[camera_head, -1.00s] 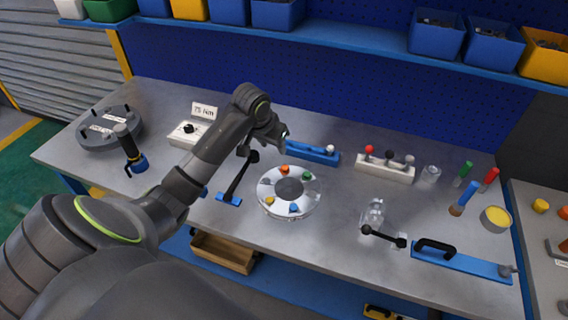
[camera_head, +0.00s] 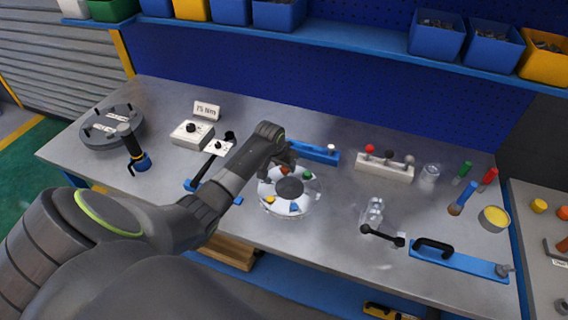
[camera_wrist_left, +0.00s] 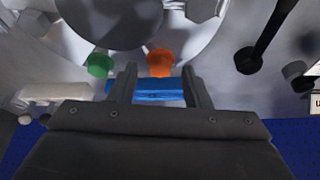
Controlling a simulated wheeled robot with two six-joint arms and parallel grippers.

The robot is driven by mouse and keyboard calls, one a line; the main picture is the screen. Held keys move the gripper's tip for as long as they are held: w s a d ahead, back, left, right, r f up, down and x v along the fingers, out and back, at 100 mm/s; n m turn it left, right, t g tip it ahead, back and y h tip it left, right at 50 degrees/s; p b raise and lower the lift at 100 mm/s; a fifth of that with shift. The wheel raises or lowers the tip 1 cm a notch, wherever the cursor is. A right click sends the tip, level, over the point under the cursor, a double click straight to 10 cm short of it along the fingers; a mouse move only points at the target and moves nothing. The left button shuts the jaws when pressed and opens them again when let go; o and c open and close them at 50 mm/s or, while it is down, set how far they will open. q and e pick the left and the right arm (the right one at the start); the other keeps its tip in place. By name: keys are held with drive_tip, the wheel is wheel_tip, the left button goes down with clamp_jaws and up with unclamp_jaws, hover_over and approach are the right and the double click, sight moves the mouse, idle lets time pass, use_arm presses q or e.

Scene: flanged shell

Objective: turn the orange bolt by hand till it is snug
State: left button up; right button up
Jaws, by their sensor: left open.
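The round pale flanged shell (camera_head: 264,184) lies on the bench with a dark round centre (camera_head: 289,188). Orange (camera_head: 284,171), green (camera_head: 307,176), yellow (camera_head: 270,200) and blue (camera_head: 294,208) bolts sit around its flange. My left gripper (camera_head: 284,163) is at the back of the shell, beside the orange bolt and partly covering it in the head view. In the left wrist view my left gripper (camera_wrist_left: 159,70) is open. The orange bolt (camera_wrist_left: 160,62) shows between its fingertips, and I cannot tell whether they touch it. The green bolt (camera_wrist_left: 99,65) is outside the fingers. My right gripper is out of view.
A blue tray (camera_head: 318,152) lies close behind the shell. A long black-handled tool (camera_head: 207,166) lies left of it, partly behind my arm.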

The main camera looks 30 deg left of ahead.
use_arm(q)
drive_tip(key=shift+f, duration=0.1)
drive_tip(key=shift+c, duration=0.2)
clamp_jaws()
